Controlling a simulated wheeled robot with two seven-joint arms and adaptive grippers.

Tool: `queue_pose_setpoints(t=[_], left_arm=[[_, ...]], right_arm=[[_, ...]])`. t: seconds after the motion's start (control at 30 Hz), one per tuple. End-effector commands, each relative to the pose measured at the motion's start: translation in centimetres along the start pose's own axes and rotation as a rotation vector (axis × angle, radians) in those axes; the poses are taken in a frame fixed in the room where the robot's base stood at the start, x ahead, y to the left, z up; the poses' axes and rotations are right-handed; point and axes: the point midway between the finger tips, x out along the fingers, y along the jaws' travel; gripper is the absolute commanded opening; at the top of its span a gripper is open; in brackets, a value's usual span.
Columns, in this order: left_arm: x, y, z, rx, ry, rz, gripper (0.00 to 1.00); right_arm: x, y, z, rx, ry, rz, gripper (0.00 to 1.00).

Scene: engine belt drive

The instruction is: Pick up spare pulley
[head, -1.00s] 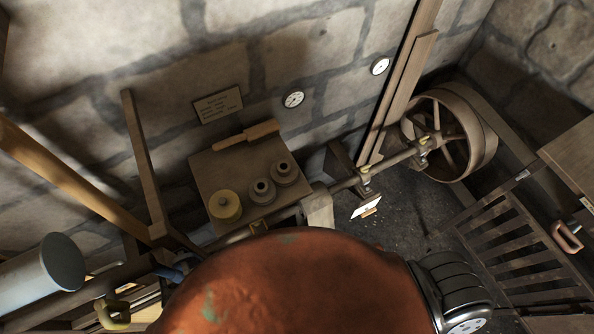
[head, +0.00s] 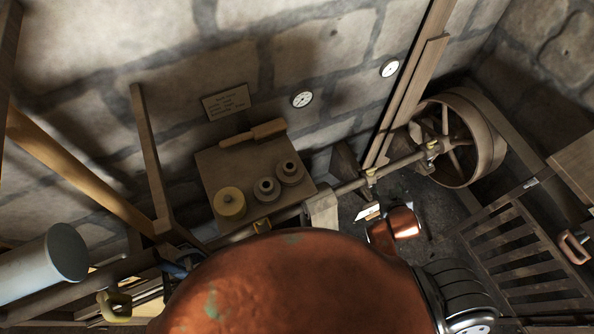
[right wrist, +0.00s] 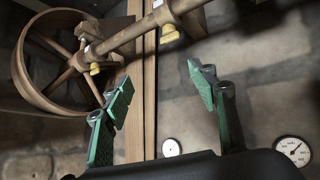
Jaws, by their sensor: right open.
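Three pulley-like round pieces sit on a wooden board in the head view: a yellowish one (head: 229,203) and two dark stepped ones, a middle one (head: 266,189) and a right one (head: 290,173). I cannot tell for sure which is the spare pulley. My right gripper (right wrist: 160,88) shows in the right wrist view with green fingers spread wide and nothing between them. In the head view a copper part of my right arm shows right of the board, apart from the pieces; its fingers cannot be made out there. My left gripper is not in view.
The board (head: 210,165) also holds a wooden-handled tool (head: 253,133). A line shaft (head: 400,162) runs past it to a large spoked wheel (head: 447,140), also in the right wrist view (right wrist: 50,65). A slatted wooden rack (head: 515,250) stands at right. Gauges hang on the stone wall.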

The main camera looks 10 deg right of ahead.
Motion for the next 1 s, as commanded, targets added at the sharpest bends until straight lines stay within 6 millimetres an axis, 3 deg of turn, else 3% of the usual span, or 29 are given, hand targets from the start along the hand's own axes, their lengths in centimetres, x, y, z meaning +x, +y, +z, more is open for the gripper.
queue_pose_setpoints(t=[0.2,0.33,0.5,0.6,0.77,0.87,1.0], left_arm=[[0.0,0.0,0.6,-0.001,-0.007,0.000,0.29],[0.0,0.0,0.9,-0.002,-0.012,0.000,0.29],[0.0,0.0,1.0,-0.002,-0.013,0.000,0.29],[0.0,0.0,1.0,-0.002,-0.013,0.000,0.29],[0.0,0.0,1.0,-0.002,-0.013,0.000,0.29],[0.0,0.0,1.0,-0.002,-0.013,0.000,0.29],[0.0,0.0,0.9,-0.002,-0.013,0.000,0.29]], right_arm=[[0.9,1.3,-8.4,0.054,0.300,0.034,0.53],[0.6,0.6,-14.5,0.061,0.535,-0.003,0.53],[-1.3,-3.1,-20.9,0.018,0.817,-0.156,0.53],[-2.6,-6.5,-22.9,-0.033,0.939,-0.297,0.53],[-4.6,-12.9,-23.3,-0.138,1.041,-0.582,0.53],[-5.5,-16.9,-21.8,-0.212,1.039,-0.785,0.53],[-6.3,-21.2,-18.0,-0.305,0.959,-1.053,0.53]])
